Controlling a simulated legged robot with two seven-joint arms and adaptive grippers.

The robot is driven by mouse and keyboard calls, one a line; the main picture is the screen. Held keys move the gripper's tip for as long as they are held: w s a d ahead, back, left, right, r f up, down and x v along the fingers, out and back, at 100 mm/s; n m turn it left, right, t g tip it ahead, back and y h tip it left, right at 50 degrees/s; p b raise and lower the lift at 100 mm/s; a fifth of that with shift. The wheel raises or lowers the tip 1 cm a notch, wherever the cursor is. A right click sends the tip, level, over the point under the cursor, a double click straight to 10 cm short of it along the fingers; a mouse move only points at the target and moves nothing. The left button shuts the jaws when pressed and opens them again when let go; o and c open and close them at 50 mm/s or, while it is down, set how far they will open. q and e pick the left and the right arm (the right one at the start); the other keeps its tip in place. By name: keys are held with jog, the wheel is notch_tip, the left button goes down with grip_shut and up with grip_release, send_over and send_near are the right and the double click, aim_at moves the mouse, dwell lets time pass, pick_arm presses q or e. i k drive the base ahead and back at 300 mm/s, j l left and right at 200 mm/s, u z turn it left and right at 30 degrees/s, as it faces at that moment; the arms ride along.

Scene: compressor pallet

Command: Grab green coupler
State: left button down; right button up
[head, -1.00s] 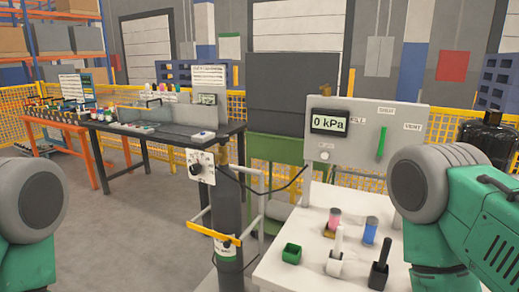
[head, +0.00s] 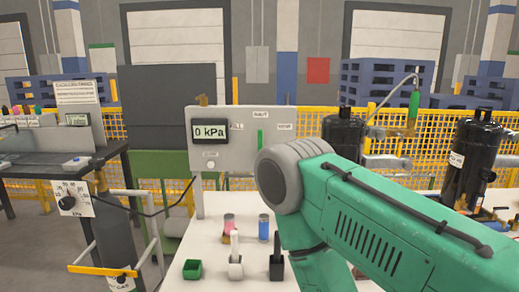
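A green cylindrical piece, which looks like the green coupler (head: 414,104), hangs at the end of a thin curved grey line at the upper right in the head view. It is upright, above and between two black compressor tanks, with a brass-coloured part below it. My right arm crosses the lower right of the view. Its gripper is not visible, and neither is my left gripper. I cannot tell what either gripper holds.
A white table carries a gauge panel (head: 228,159) reading 0 kPa, a small green bin (head: 192,269), a pink-topped container (head: 229,222) and a blue container (head: 264,227). Black tanks (head: 343,137) (head: 473,155) stand at right. A grey gas cylinder (head: 117,245) stands at left.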

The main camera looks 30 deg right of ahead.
aim_at(413, 109)
jog(key=z, duration=2)
